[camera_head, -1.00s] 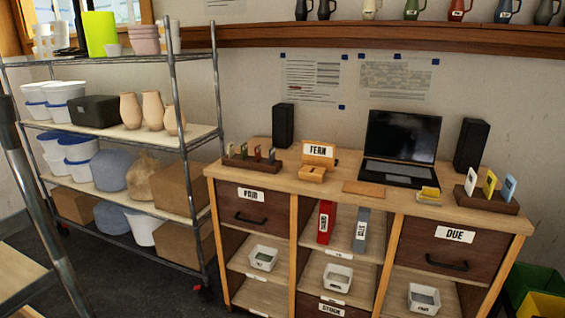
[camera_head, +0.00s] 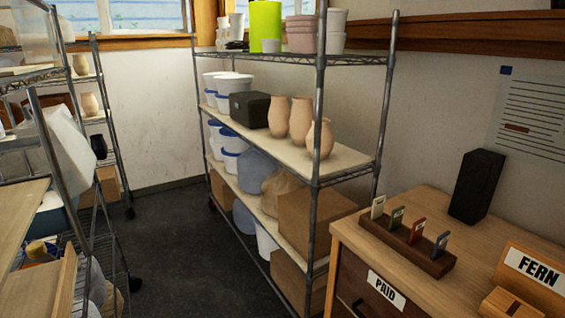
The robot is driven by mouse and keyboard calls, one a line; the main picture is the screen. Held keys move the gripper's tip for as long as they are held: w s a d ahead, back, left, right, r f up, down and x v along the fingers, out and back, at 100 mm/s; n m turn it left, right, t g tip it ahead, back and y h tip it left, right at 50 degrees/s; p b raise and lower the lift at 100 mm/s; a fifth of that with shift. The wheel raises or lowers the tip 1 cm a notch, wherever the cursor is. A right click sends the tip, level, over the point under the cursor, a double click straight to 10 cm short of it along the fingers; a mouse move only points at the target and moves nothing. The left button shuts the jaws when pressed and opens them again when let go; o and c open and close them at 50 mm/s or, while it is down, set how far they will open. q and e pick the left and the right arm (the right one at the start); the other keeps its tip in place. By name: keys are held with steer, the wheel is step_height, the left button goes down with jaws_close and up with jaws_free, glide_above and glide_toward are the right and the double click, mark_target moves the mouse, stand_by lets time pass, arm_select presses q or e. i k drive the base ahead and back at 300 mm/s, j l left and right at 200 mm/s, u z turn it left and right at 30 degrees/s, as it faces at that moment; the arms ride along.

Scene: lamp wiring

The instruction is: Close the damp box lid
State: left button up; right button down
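Nothing in view is labelled as the damp box. At the left edge, a whitish, tilted panel (camera_head: 72,152) stands above a bluish tub (camera_head: 52,220) on the near left rack; the rack's post and a board partly hide both. The panel may be a raised lid, but I cannot tell for sure. A dark closed box (camera_head: 249,109) sits on the middle rack's shelf beside clay vases. Neither of my grippers is in view.
A metal rack (camera_head: 319,125) with tubs and vases stands in the centre. A wooden desk (camera_head: 455,230) with a FERN sign (camera_head: 532,267) and a black speaker (camera_head: 477,186) is at right. Dark floor (camera_head: 180,240) lies free between the left racks and the middle rack.

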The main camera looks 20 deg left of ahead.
mark_target(59, 115)
steer(key=i+j+u, duration=0.4)
steer(key=i+u, duration=0.35)
steer(key=i, duration=0.2)
steer(key=i+u, duration=0.4)
steer(key=i+l+u, duration=0.2)
steer(key=i+u, duration=0.15)
steer(key=i, duration=0.25)
steer(key=i+u, duration=0.15)
steer(key=i, duration=0.3)
steer(key=i+l+u, duration=0.15)
steer(key=i, duration=0.3)
steer(key=i+l+u, duration=0.2)
steer(key=i, duration=0.25)
steer(key=i+l+u, duration=0.15)
steer(key=i, duration=0.3)
